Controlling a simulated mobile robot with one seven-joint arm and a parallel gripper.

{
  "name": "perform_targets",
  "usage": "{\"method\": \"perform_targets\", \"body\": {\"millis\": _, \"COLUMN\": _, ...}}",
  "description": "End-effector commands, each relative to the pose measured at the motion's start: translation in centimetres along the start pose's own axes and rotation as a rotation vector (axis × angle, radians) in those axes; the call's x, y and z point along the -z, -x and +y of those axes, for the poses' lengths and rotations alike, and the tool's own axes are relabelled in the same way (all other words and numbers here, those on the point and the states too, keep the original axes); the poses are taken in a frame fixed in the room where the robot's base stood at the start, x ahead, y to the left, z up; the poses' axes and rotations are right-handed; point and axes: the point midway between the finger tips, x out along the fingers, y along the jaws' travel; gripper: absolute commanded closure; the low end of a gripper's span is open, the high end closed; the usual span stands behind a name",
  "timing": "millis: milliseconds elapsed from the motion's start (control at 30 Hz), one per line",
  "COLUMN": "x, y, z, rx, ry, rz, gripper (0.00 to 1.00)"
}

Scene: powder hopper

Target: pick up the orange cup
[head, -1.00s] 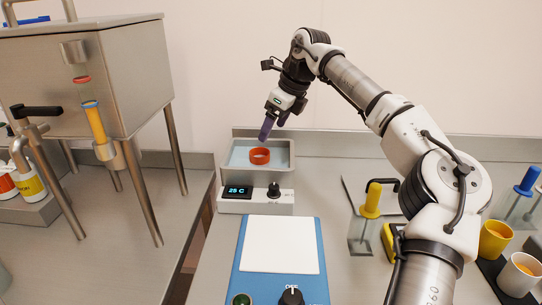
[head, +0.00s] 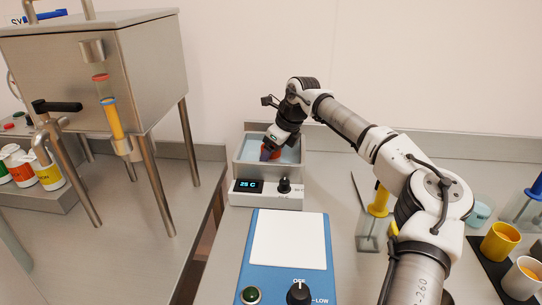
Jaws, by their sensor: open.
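The orange cup (head: 274,146) sits in the water bath (head: 239,168), a grey box with pale blue water and a display reading 25 C. Only part of the cup's orange side shows, because my gripper (head: 267,155) covers much of it. My gripper points down into the bath, right at the cup. Its jaws are open. Whether both fingers stand around the cup cannot be told from this view.
A blue hotplate (head: 284,285) with a white top stands in front of the bath. A steel hopper (head: 150,70) on legs is at left. A clear container with a yellow handle (head: 379,200), a yellow cup (head: 499,241) and a white cup (head: 523,278) stand at right.

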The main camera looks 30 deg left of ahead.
Motion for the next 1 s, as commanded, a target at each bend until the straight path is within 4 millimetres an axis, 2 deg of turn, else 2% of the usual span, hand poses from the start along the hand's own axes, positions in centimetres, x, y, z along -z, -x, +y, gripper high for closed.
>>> {"method": "perform_targets", "body": {"millis": 133, "x": -0.11, "y": -1.50, "z": 0.09, "rx": -0.001, "ry": 0.002, "rz": -0.001, "gripper": 0.24}}
{"method": "perform_targets", "body": {"millis": 333, "x": -0.06, "y": -1.64, "z": 0.07, "rx": 0.001, "ry": 0.001, "rz": -0.001, "gripper": 0.24}}
{"method": "perform_targets", "body": {"millis": 700, "x": -0.05, "y": -1.61, "z": 0.07, "rx": 0.000, "ry": 0.001, "rz": -0.001, "gripper": 0.72}}
{"method": "perform_targets", "body": {"millis": 1000, "x": -0.09, "y": -1.54, "z": 0.06, "rx": 0.001, "ry": 0.001, "rz": -0.001, "gripper": 0.74}}
